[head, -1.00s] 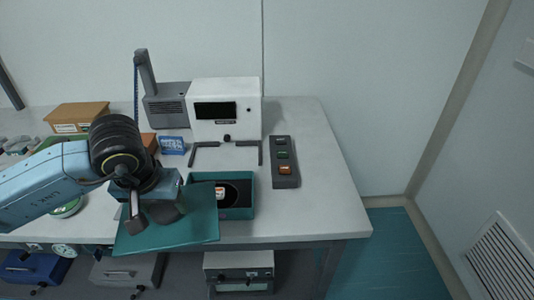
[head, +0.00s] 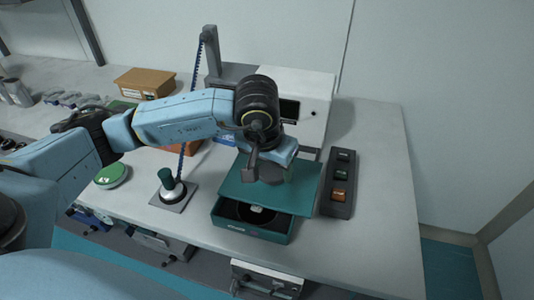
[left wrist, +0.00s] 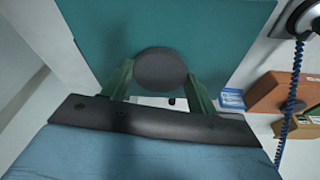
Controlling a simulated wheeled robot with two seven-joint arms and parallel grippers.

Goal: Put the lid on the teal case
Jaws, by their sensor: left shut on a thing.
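The teal case (head: 230,227) stands open on the table near its front edge, with a small white item in its dark round recess. My left gripper (head: 268,172) is shut on the teal lid (head: 308,203) and holds it level above the rear part of the case. The front part of the case is uncovered; the lid hides its back. In the left wrist view the lid (left wrist: 225,30) fills the top, and the left gripper's fingers (left wrist: 160,80) close on a dark round knob. My right gripper is not in view.
A dark box with coloured buttons (head: 340,183) stands right of the lid. A white instrument (head: 310,88) is behind it. A stand with a blue coiled cord (head: 174,190) is to the left. The table's right side is clear.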

